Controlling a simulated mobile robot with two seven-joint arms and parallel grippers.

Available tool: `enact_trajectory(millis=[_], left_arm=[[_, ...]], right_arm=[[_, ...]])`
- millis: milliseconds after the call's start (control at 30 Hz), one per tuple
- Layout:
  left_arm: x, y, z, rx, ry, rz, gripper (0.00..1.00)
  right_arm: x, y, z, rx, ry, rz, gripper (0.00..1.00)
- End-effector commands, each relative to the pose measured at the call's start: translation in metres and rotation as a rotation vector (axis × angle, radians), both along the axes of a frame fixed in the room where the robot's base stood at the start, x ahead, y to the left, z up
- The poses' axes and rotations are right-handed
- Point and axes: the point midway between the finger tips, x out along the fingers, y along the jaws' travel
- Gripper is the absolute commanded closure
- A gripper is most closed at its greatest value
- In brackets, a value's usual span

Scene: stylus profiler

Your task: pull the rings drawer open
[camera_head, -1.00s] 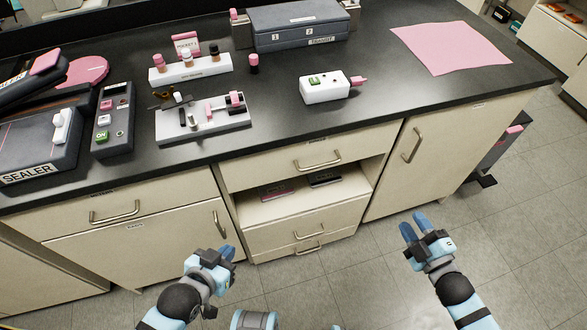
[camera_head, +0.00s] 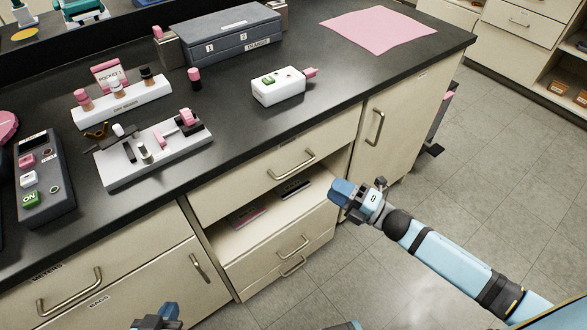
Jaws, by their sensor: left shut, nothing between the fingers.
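Under the counter, the middle cabinet has an upper drawer (camera_head: 275,172) with a bar handle (camera_head: 292,164), and lower drawer fronts (camera_head: 275,250) with handles (camera_head: 293,246). All of these are closed. I cannot read a rings label on any of them. My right gripper (camera_head: 342,190) is in front of the cabinet's right side, beside the open shelf and below the upper handle, apart from it as far as I can see. Its fingers overlap, so their opening is unclear. My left gripper (camera_head: 168,312) is at the bottom edge, partly cut off, shut and empty.
The counter (camera_head: 240,120) holds a white tool tray (camera_head: 150,150), a white box (camera_head: 278,86), a grey case (camera_head: 225,32) and a pink cloth (camera_head: 380,28). A closed meters drawer (camera_head: 75,285) is at left. The floor (camera_head: 480,150) is clear at right.

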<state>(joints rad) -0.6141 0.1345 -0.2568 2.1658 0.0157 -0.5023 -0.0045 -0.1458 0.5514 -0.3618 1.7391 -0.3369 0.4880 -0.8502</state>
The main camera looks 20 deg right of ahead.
Motion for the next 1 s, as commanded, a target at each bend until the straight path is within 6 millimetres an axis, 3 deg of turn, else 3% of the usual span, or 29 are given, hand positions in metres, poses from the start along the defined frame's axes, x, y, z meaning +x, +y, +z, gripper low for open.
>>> enact_trajectory(millis=[300, 500, 967, 1000], left_arm=[[0.0, 0.0, -0.004, -0.002, 0.001, 0.001, 1.0], [0.0, 0.0, -0.004, -0.002, 0.001, 0.002, 1.0], [0.0, 0.001, -0.003, -0.002, -0.001, 0.002, 1.0], [0.0, 0.001, -0.003, -0.002, -0.001, 0.002, 1.0]], right_arm=[[0.051, 0.047, 0.013, 0.002, -0.002, 0.001, 0.65], [0.073, 0.067, 0.018, 0.001, -0.001, 0.0, 0.65], [0.083, 0.077, 0.02, 0.002, 0.001, -0.001, 0.65], [0.083, 0.077, 0.02, 0.002, 0.001, -0.001, 0.69]])
